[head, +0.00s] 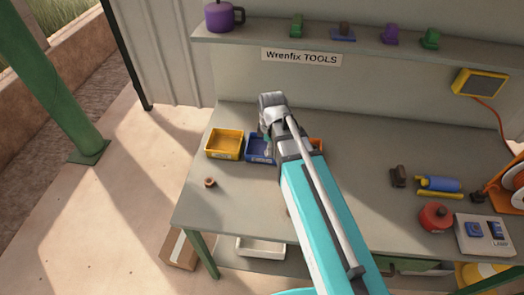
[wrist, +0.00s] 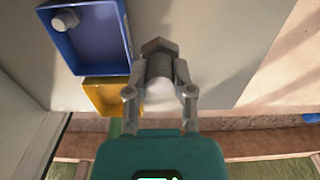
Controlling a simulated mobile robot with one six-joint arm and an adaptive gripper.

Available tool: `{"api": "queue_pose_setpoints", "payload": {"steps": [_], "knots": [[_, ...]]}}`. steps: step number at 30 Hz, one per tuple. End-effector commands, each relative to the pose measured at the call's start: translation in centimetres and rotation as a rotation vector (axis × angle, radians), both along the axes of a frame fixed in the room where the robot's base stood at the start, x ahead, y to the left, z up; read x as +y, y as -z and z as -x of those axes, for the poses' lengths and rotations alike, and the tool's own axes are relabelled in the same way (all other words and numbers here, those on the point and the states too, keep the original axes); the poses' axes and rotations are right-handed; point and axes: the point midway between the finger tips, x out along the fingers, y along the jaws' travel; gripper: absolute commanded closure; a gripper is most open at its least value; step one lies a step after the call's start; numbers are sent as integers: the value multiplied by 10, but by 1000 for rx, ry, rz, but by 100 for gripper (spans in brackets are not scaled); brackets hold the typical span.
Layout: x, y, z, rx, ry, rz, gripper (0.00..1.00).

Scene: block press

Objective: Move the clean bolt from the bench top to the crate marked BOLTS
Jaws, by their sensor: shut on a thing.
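My gripper (wrist: 158,80) is shut on a grey bolt (wrist: 158,47), its hex head showing beyond the fingertips in the wrist view. In that view the held bolt appears right of the blue crate (wrist: 128,28) and the yellow crate (wrist: 112,108), not over either opening. Another grey bolt (wrist: 66,20) lies in the blue crate. In the head view the yellow crate (head: 209,148) and blue crate (head: 250,154) stand side by side. An orange crate (head: 317,144) is mostly behind my arm. The crate labels are too small to read. My fingers are hidden there.
A small brown nut-like piece (head: 209,183) lies on the bench (head: 230,205) in front of the yellow crate. A red round pot (head: 435,217), a blue-and-yellow tool (head: 438,185) and a switch box (head: 484,235) stand at right. A shelf (head: 270,40) runs above the bench.

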Motion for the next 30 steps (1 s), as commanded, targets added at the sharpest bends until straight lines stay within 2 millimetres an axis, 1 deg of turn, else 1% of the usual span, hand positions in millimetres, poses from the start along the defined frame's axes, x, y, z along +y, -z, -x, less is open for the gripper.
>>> {"api": "queue_pose_setpoints", "payload": {"steps": [1, 6, 16, 19, 23, 26, 30], "knots": [[6, -1, 7, 0, 5, 0, 100], [15, -1, 15, 0, 25, 0, 100], [16, -1, 14, 0, 26, 0, 100], [17, 1, 12, 0, 25, 0, 100], [19, 6, 1, 0, 25, 0, 100], [22, 13, -12, 0, 25, 0, 100], [27, 24, -36, 0, 25, 0, 100]]}}
